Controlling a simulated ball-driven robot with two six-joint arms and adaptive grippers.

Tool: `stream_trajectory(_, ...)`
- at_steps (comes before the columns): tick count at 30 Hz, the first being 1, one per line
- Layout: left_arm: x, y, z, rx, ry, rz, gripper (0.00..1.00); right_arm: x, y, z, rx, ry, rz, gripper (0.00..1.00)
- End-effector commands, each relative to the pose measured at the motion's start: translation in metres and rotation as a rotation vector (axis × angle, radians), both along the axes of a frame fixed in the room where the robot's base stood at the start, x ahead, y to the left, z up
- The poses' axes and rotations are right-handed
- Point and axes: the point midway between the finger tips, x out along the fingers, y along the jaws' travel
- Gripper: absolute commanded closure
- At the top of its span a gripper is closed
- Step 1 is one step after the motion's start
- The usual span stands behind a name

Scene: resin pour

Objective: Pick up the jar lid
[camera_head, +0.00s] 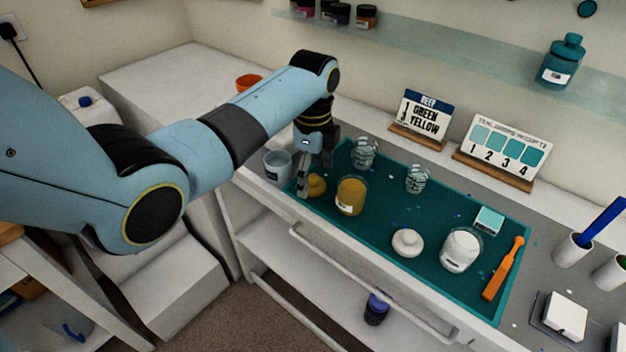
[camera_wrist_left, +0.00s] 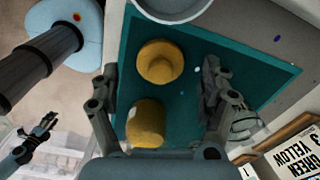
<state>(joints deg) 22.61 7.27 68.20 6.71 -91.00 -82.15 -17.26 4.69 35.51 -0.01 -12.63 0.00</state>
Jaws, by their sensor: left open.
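The mustard-yellow jar lid (camera_head: 317,185), round with a raised knob, lies on the teal mat at its left end; it also shows in the left wrist view (camera_wrist_left: 160,62). My left gripper (camera_head: 316,180) is open, pointing down over the lid. In the wrist view its fingers stand apart on either side of the lid, and I cannot tell whether they touch it. The mustard jar (camera_head: 351,196) stands just right of the lid. A white lid (camera_head: 407,243) lies farther right, beside a white jar (camera_head: 460,251). What looks like my right gripper (camera_wrist_left: 42,130) shows small at the wrist view's left edge.
The teal mat (camera_head: 385,245) covers much of the counter. A pale cup (camera_head: 278,168) stands close left of my gripper. Two small glass jars (camera_head: 364,153) (camera_head: 417,179) stand behind. An orange tool (camera_head: 504,268) lies at right. Sign cards (camera_head: 422,115) stand at the back.

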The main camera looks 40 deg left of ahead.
Motion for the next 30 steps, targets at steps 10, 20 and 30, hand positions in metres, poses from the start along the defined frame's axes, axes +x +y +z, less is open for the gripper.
stream_trajectory(10, 0.0000, -0.0005, -0.0150, 0.000, -0.001, -0.001, 0.21, 0.0008, 0.0019, -0.0007, 0.002, -0.001, -0.001, 0.60)
stream_trajectory(20, -0.0001, -0.0003, -0.0147, 0.000, -0.001, -0.001, 0.61, 0.0012, 0.0028, -0.0007, 0.003, -0.002, -0.001, 0.60)
stream_trajectory(30, 0.0006, -0.0002, -0.0104, 0.001, -0.004, 0.000, 0.62, 0.0015, 0.0027, -0.0005, 0.003, -0.002, -0.001, 0.60)
